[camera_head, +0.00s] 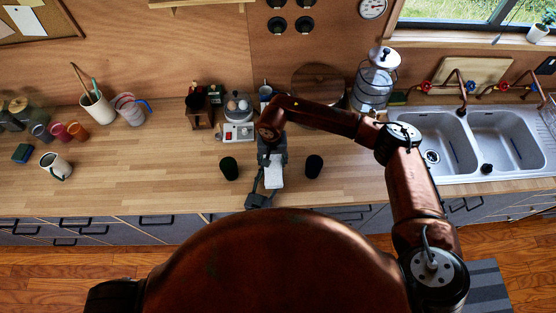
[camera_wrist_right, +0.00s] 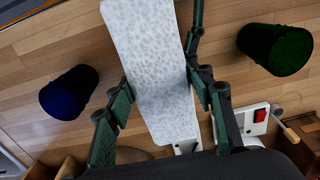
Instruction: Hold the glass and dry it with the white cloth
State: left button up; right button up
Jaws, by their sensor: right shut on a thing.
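My right gripper (camera_head: 268,185) is over the front of the wooden counter, shut on the white cloth (camera_head: 274,171). In the right wrist view the cloth (camera_wrist_right: 158,75) is a long pale strip between the fingers. A dark green glass (camera_head: 229,168) stands on the counter just left of the gripper; it also shows in the wrist view (camera_wrist_right: 275,49). A dark blue glass (camera_head: 314,166) stands to the right of the gripper, and in the wrist view (camera_wrist_right: 69,92). Neither glass touches the gripper. My left gripper is not in view.
An egg cooker (camera_head: 238,120) and a coffee grinder (camera_head: 199,110) stand behind the gripper. A glass dispenser (camera_head: 373,82) and a double sink (camera_head: 450,145) are to the right. Cups and a white mug (camera_head: 55,166) are at the left.

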jog(key=shift+a, duration=2.15)
jog(key=shift+d+r, duration=0.15)
jog(key=shift+d, duration=1.65)
jog(key=shift+d+r, duration=0.1)
jog(key=shift+d, duration=1.7)
jog(key=shift+a, duration=3.6)
jog(key=shift+d+f, duration=0.15)
jog(key=shift+d, duration=1.65)
jog(key=shift+d+f, duration=0.15)
jog(key=shift+d, duration=1.65)
jog(key=shift+a, duration=3.55)
jog(key=shift+d, duration=3.55)
jog(key=shift+a+r, duration=0.1)
jog(key=shift+r, duration=4)
